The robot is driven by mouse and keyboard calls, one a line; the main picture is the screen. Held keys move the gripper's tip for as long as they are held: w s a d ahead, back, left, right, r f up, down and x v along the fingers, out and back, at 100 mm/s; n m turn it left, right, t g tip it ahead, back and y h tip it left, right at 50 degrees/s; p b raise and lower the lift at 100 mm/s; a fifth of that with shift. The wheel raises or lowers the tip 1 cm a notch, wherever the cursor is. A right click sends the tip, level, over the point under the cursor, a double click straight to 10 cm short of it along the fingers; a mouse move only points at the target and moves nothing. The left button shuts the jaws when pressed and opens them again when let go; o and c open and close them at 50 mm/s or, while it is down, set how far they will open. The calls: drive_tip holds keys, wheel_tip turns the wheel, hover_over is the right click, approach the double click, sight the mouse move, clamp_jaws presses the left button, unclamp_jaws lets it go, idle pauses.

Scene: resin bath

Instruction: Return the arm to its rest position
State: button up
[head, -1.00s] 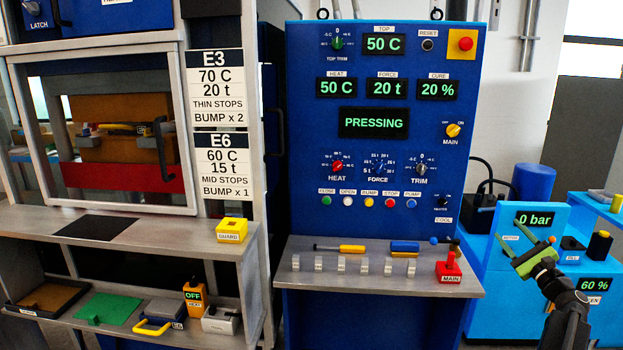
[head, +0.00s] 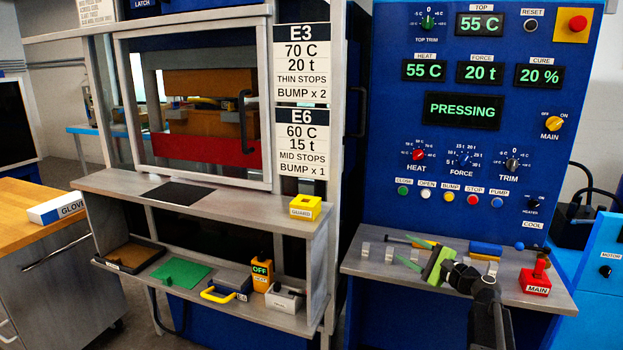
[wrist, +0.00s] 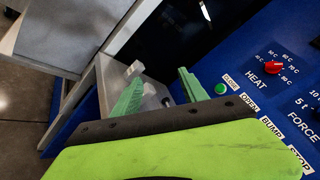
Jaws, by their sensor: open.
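My gripper (head: 427,257) is in front of the blue control panel (head: 470,155), over the grey shelf below it. Its green fingers are apart and nothing is between them. In the wrist view my gripper (wrist: 160,92) points toward the shelf's left end, with the HEAT dial (wrist: 272,68) and the green CLOSE button (wrist: 221,89) to the right. Part of the shelf and its tools is hidden behind my arm. The display reads PRESSING, with 55 C, 20 t and 20 %.
A red MAIN lock (head: 535,282) stands on the panel shelf, right of my arm. The press with its framed guard (head: 195,95) and a lower shelf of tools is at left. A wooden-topped cabinet (head: 40,215) with a glove box (head: 57,208) stands far left.

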drive_tip(key=s+a+f+n+g+b, duration=0.1)
drive_tip(key=s+a+f+n+g, duration=0.2)
drive_tip(key=a+f, duration=0.35)
drive_tip(key=s+a+f+n+g+b, duration=0.1)
drive_tip(key=s+a+f+n+g, duration=0.2)
drive_tip(key=a, duration=0.7)
drive_tip(key=s+a+f+n+g+b, duration=0.1)
drive_tip(key=s+a+f+n+g, duration=0.15)
drive_tip(key=a+f, duration=0.45)
drive_tip(key=s+a+f+n+g+h, duration=0.2)
drive_tip(key=s+f+n+g+h, duration=0.3)
drive_tip(key=s+f, duration=0.4)
drive_tip(key=s+d+f+n+g+h, duration=0.15)
drive_tip(key=s+d+n+h, duration=0.35)
drive_tip(key=d, duration=0.5)
wheel_tip(320, 180, up, 23)
drive_tip(key=s+m+p, duration=0.1)
drive_tip(key=p, duration=2.1)
drive_tip(key=shift+s+f+p, duration=0.15)
drive_tip(key=shift+p, duration=0.2)
